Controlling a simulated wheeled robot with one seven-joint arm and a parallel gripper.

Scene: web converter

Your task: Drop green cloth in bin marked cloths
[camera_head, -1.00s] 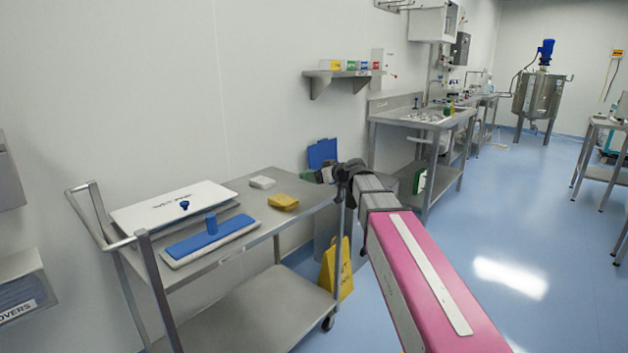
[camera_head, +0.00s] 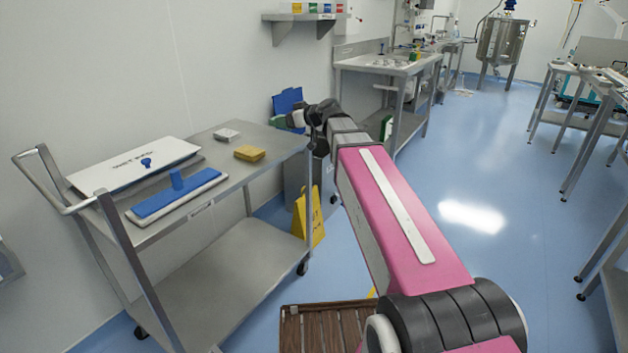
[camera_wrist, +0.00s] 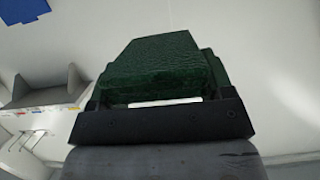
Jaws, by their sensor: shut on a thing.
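My gripper (camera_head: 294,119) is shut on the green cloth (camera_head: 279,121) at the end of my outstretched arm. In the wrist view the dark green cloth (camera_wrist: 160,65) is folded or bunched, and sticks out past the black gripper (camera_wrist: 160,108). A grey bin (camera_head: 297,190) with a raised blue lid (camera_head: 288,100) stands behind the trolley's right end. The cloth appears near the lid, at about the height of the bin's top. My arm hides the bin's mouth and part of its front. I cannot read its marking.
A steel trolley (camera_head: 215,152) holds a blue flat mop, a white lidded box and a yellow sponge (camera_head: 249,153). A yellow floor sign (camera_head: 312,215) stands by the bin. A steel sink bench (camera_head: 385,68) is beyond. The blue floor at right is open. A wooden pallet (camera_head: 325,328) lies in front.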

